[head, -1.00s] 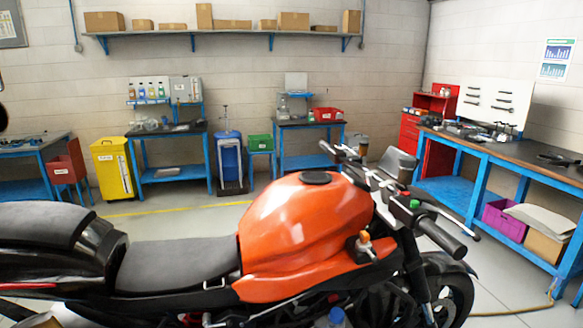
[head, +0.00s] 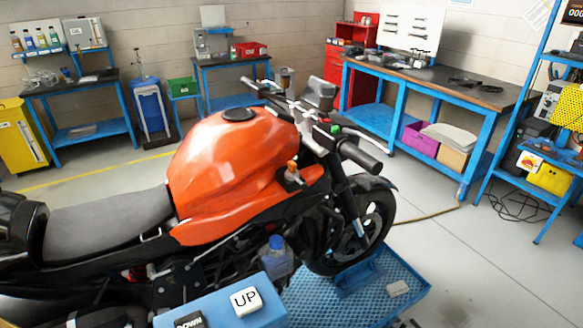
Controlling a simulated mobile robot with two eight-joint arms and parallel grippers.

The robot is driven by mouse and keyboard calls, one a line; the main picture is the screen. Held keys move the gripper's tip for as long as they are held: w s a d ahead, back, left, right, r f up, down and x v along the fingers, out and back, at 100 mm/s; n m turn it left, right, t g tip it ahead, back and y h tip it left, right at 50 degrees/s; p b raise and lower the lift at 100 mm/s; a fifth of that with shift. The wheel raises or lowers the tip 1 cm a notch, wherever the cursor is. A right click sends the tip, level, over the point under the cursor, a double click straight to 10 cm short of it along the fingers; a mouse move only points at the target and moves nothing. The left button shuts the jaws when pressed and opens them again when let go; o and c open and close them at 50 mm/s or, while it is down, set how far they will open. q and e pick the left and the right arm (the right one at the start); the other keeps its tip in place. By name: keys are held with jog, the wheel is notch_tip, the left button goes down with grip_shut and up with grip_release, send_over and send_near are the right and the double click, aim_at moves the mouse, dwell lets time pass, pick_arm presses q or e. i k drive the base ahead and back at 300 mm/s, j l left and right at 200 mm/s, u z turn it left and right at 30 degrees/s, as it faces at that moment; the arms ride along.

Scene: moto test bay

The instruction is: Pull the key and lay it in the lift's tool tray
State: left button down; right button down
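The orange and black motorcycle (head: 228,160) stands on a blue lift platform (head: 330,303). A small upright orange piece on a grey base (head: 292,172) sits beside the tank; I cannot tell whether it is the key. No key can be made out clearly around the handlebars (head: 325,130). I cannot pick out the lift's tool tray; the bike and the lower picture edge hide part of the lift. Neither of my grippers shows.
A blue control box with a white UP button (head: 245,301) stands close in front. A capped bottle (head: 276,256) is beside the engine. A small pale block (head: 398,288) lies on the platform. A blue workbench (head: 440,88) stands behind right. The floor right of the lift is mostly clear.

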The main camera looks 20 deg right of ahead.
aim_at(292, 166)
jog(key=k, duration=0.65)
jog(key=u, duration=2.95)
jog(key=k+l, duration=0.4)
jog(key=k, duration=0.15)
jog(key=k+l, duration=0.35)
jog(key=k, duration=0.25)
jog(key=k+l, duration=0.4)
jog(key=k, duration=0.15)
jog(key=k+l, duration=0.4)
jog(key=k, duration=0.2)
